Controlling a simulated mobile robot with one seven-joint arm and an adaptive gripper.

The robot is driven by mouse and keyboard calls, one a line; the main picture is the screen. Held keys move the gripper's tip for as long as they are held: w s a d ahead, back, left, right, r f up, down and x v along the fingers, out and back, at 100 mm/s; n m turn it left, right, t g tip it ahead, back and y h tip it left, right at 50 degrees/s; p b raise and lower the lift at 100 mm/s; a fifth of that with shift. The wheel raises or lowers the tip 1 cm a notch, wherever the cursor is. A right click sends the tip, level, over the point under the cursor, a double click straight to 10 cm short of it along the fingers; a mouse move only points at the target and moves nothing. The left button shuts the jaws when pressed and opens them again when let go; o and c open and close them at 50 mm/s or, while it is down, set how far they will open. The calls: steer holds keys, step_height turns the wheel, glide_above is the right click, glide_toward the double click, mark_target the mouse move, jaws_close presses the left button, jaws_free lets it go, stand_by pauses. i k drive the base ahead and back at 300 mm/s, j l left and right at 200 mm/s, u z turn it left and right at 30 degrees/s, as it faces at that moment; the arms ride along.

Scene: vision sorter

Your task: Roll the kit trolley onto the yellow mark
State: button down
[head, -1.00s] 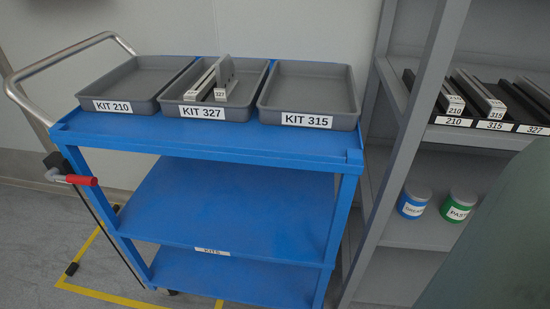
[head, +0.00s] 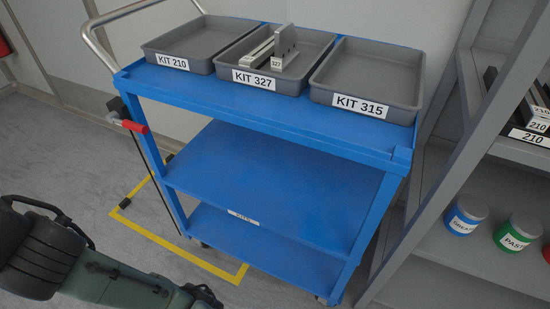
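The blue kit trolley (head: 265,185) stands mid-picture, with a metal push handle (head: 92,38) at its left end. A red-gripped lever (head: 134,126) sticks out below the handle. The yellow mark (head: 175,246) is a floor outline showing left of and beneath the trolley. The trolley's left front leg appears inside the outline, while its right front leg stands beyond the outline's right line. The mark's far part is hidden by the trolley. My arm crosses the lower left corner, apart from the trolley in the picture. My gripper is not clearly visible.
Trays KIT 210 (head: 192,47), KIT 327 (head: 262,80) and KIT 315 (head: 365,100) sit on top; KIT 327 holds metal parts (head: 284,48). A wall is behind. Floor left of the trolley is clear.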

mark_target(297, 191)
steer(key=i+j, duration=0.25)
steer(key=j, duration=0.15)
steer(key=i+j+z, duration=0.15)
steer(key=i+j, duration=0.4)
steer(key=j, duration=0.25)
steer(key=z, duration=0.05)
